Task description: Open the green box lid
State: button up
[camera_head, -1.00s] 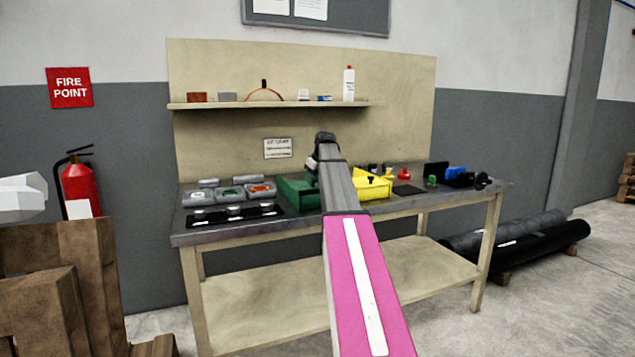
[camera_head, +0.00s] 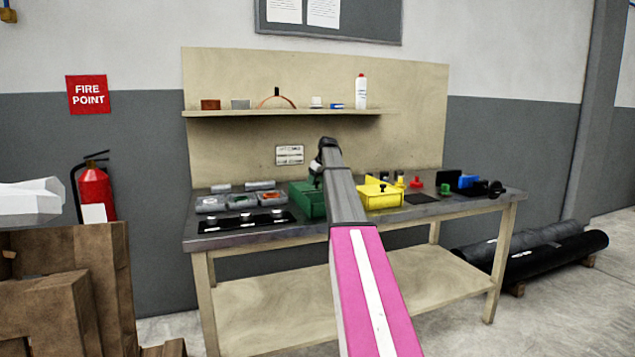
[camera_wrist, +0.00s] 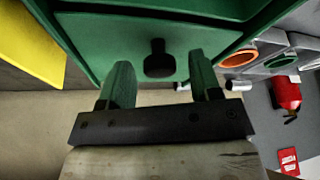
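The green box (camera_head: 308,202) stands on the bench, partly hidden behind my arm in the head view. In the wrist view its green surface (camera_wrist: 85,40) fills the top, with a dark knob (camera_wrist: 158,58) on it. My gripper (camera_wrist: 160,66) is open, with one finger on each side of the knob. A gap shows between the knob and each finger. In the head view my gripper is mostly hidden by the arm, by the green box. The box's lid looks closed, though much of it is hidden.
A yellow box (camera_head: 380,198) stands close on the right of the green box. A shelf (camera_head: 290,112) with small items hangs above the bench.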

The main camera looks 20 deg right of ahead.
jog(key=v, duration=1)
jog(key=shift+r, duration=0.4)
jog(key=shift+d, duration=0.1)
jog(key=shift+s, duration=0.2)
